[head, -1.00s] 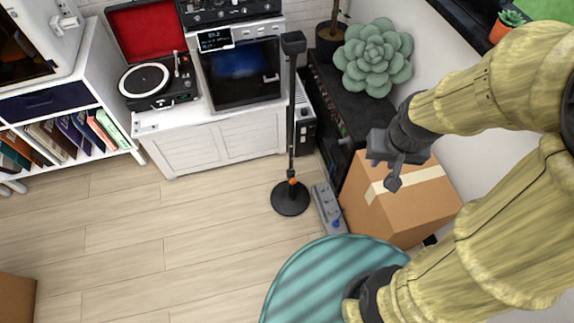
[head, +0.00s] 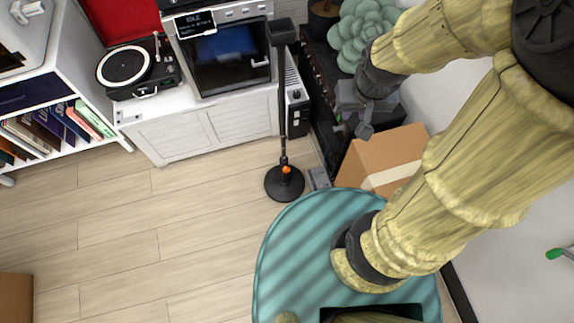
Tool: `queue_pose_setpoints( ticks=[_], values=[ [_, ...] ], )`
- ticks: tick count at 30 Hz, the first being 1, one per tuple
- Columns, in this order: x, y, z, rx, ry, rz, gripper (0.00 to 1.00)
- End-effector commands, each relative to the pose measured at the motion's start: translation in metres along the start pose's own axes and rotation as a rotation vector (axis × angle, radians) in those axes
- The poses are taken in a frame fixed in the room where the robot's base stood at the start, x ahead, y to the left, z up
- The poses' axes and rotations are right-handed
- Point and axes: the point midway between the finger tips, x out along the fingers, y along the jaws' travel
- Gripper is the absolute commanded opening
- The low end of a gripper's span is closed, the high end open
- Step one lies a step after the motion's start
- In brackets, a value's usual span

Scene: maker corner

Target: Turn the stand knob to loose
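The black stand (head: 283,100) rises upright from a round black base (head: 284,184) on the floor. Its slim pole carries a dark rectangular head (head: 283,33) on top. A small orange knob (head: 286,170) sits low on the pole, just above the base. Which setting the knob is at is too small to tell. My gripper (head: 363,128) hangs to the right of the pole, apart from the stand and higher in the picture than the knob. It is dark and small here, and its finger gap is not clear. I see nothing held in it.
A cardboard box (head: 385,155) and a dark shelf (head: 325,125) stand right of the stand. A grey power strip (head: 319,178) lies beside the stand's base. A white cabinet (head: 215,135) with a record player (head: 135,70) is behind.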

Motion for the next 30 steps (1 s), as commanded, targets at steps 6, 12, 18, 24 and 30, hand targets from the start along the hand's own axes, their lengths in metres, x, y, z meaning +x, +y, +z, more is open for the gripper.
queue_pose_setpoints(
  ticks=[6,12,18,24,30],
  values=[
    [0.011,-0.001,-0.002,-0.029,-0.007,0.0,0.24],
    [0.069,-0.005,-0.014,-0.208,-0.045,-0.011,0.24],
    [0.15,-0.014,-0.033,-0.487,-0.094,-0.055,0.24],
    [0.234,-0.025,-0.048,-0.761,-0.127,-0.127,0.24],
    [0.321,-0.037,-0.06,-1.023,-0.131,-0.221,0.24]
  ],
)
